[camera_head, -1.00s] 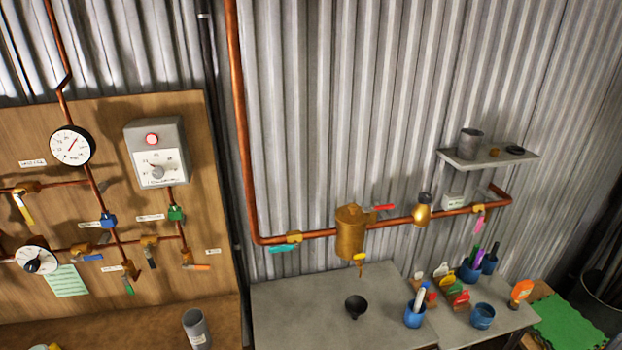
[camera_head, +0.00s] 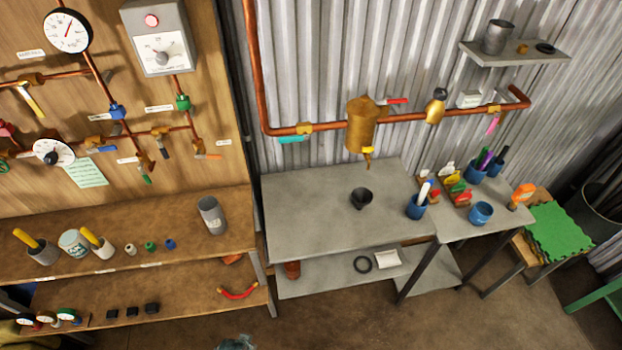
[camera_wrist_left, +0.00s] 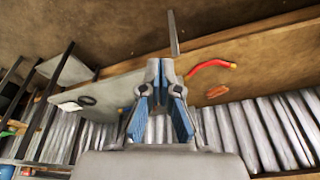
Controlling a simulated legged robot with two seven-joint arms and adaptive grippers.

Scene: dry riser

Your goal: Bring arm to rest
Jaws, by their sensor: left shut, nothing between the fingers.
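My left gripper (camera_wrist_left: 160,72) is in the left wrist view, with its blue-sided fingers shut and nothing between them. The wrist view shows it apart from the shelves, with the red curved hose (camera_wrist_left: 210,68) on a lower wooden shelf beyond and to the right of the fingertips. In the head view, a small grey-teal piece at the bottom edge (camera_head: 237,343) looks like the tip of my left gripper, mostly cut off. My right gripper is in neither view.
A wooden bench (camera_head: 185,238) with a lower shelf (camera_head: 190,305) stands at the left under the pipe board. A grey table (camera_head: 310,205) holds a black funnel (camera_head: 361,198). A green mat (camera_head: 562,232) lies at the right. The brown floor (camera_head: 340,325) in front is clear.

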